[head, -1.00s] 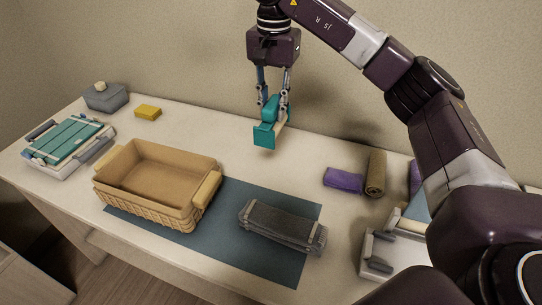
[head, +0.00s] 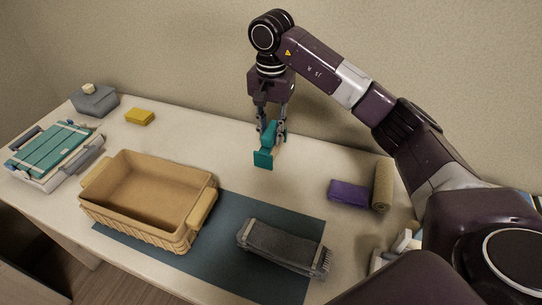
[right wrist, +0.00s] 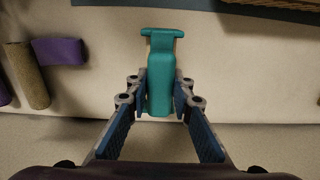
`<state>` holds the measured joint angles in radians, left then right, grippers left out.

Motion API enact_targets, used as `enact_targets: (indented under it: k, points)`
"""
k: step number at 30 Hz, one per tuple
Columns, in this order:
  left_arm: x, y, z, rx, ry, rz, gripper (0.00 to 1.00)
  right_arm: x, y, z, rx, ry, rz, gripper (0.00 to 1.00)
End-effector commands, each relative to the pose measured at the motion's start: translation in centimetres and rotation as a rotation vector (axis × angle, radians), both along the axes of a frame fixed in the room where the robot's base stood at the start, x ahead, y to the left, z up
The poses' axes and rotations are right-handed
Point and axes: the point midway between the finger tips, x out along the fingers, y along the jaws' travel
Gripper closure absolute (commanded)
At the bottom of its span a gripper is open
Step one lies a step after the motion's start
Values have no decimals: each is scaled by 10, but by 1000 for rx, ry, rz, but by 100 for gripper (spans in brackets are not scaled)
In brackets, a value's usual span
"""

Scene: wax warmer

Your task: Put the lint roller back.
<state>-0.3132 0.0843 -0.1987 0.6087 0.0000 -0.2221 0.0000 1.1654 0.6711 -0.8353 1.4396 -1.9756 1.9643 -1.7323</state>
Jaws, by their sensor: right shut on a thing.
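A teal tool with a T-shaped head, which I take for the lint roller (head: 264,158), hangs head-down below my right gripper (head: 271,130) in the head view. The right gripper is shut on its body. In the right wrist view the teal tool (right wrist: 161,70) sits between the two fingers, with its crossbar pointing away from the gripper. It is low over the bare table behind the blue mat; I cannot tell whether it touches the table. My left gripper is not in view.
A tan basket (head: 118,219) stands at the left front, partly on the blue mat (head: 225,262). A grey brush-like thing (head: 284,249) lies on the mat. A purple roll (head: 349,194) and a tan roll (head: 383,187) are right. A yellow block (head: 139,117) is back left.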

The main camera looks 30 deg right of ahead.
Motion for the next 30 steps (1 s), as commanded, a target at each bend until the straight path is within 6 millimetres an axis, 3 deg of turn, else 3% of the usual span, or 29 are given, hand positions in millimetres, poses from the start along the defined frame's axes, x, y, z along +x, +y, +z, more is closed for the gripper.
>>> enact_targets:
  k: [4,9,19,30]
  points:
    - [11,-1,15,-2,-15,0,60,-1,0,-31,0,4,-1,98]
    - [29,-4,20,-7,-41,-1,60,0,0,-51,0,0,-1,98]
    - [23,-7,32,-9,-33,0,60,-1,0,-87,1,2,0,98]
    - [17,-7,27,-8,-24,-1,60,0,-1,-96,-1,-2,0,98]
